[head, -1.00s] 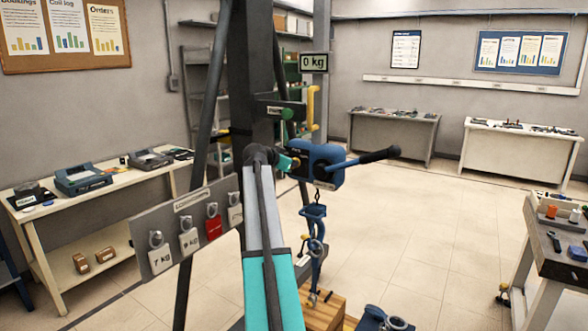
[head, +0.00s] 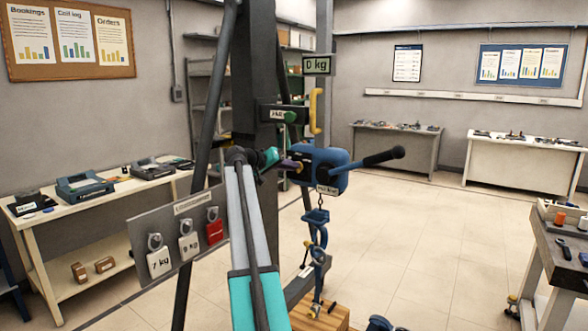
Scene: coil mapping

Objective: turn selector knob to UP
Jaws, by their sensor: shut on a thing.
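The blue hoist body (head: 332,168) hangs on the dark post (head: 255,70), with a black-gripped lever (head: 375,160) sticking out to the right. My gripper (head: 294,166) is at the left face of the hoist, reached by my grey and teal arm. It is shut on the selector knob there. The knob is small and mostly hidden by the fingers, so I cannot read which way it points. A small white label (head: 327,189) sits low on the hoist; its text is too small to read.
A "0 kg" display (head: 318,64) and a yellow handle (head: 316,112) are above the hoist. A chain with a blue hook (head: 316,215) hangs below, over a wooden block (head: 325,318). A weight board (head: 150,225) stands left of my arm.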

